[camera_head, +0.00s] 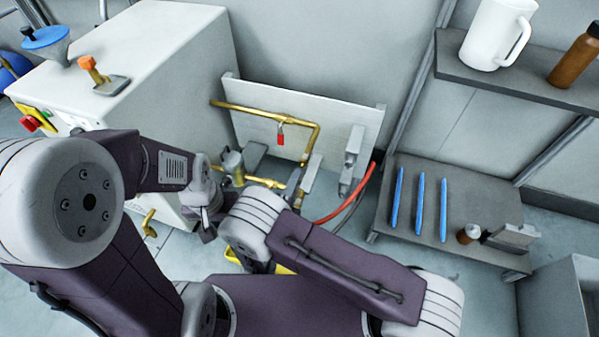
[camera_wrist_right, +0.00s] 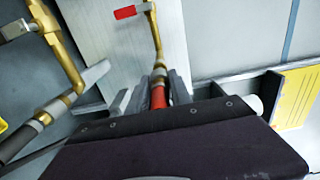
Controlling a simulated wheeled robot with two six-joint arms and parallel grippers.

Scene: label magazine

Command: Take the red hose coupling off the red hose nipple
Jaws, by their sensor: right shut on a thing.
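The red hose coupling (camera_wrist_right: 158,98) shows in the right wrist view between the fingers of my right gripper (camera_wrist_right: 159,86), which is shut on it. Just above the coupling, in line with it, is the lower end of the brass pipe (camera_wrist_right: 158,42). The red nipple itself cannot be made out, and I cannot tell whether the coupling is fully seated. In the head view my right forearm hides the coupling, while the red hose (camera_head: 349,201) curves up to the right.
The pale panel (camera_head: 357,117) carries brass piping and a red valve handle (camera_head: 281,135). A white cabinet (camera_head: 185,45) stands at left. At right, a low shelf (camera_head: 468,200) holds blue rods (camera_head: 420,205) and a small brown bottle (camera_head: 468,234). An upper shelf holds a white jug (camera_head: 493,35).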

